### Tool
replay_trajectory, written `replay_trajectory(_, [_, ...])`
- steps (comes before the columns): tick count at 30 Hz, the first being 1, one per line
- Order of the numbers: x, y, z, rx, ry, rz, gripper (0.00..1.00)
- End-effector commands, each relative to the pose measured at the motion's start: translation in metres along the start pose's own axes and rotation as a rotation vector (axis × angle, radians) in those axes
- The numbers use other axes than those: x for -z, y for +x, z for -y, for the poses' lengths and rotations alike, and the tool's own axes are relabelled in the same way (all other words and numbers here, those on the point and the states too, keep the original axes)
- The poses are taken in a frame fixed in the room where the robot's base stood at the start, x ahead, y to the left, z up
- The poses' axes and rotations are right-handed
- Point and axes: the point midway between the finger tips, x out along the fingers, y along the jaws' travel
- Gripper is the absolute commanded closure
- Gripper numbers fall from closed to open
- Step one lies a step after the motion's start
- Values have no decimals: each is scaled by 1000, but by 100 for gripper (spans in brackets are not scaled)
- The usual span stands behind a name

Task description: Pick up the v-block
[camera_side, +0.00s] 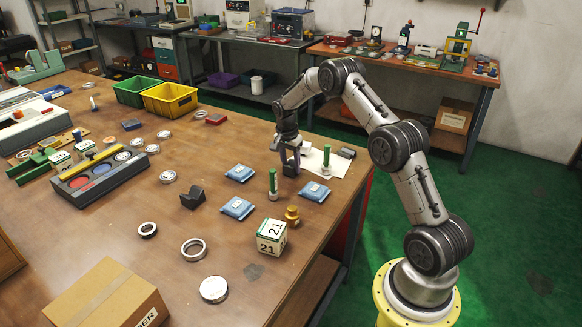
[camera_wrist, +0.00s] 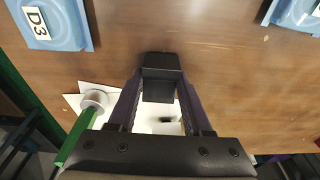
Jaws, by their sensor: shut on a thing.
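My gripper (camera_side: 290,168) points down near the right part of the table and is shut on a small black block. In the wrist view the black block (camera_wrist: 161,78) sits between the fingertips of my gripper (camera_wrist: 160,98), with two dark faces showing. The fingers hide most of it in the side view, so I cannot make out its groove or whether it touches the table. Another dark block (camera_side: 192,197) with a V-like notch stands apart on the table, left of my gripper.
Blue packets (camera_side: 238,208) lie around my gripper. A green-handled tool (camera_side: 273,184) stands close to it, and another (camera_side: 326,160) stands by a white sheet (camera_side: 340,165). A brass part (camera_side: 292,215) and a white numbered cube (camera_side: 271,236) are nearer the camera.

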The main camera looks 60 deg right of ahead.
Motion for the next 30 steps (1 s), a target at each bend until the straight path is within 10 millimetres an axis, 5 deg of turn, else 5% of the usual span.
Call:
replay_trajectory(8, [3,-37,-4,8,0,-3,100])
replay_trajectory(16, [-12,-93,-43,9,1,-4,100])
replay_trajectory(30, [-47,-130,-109,6,0,-3,100])
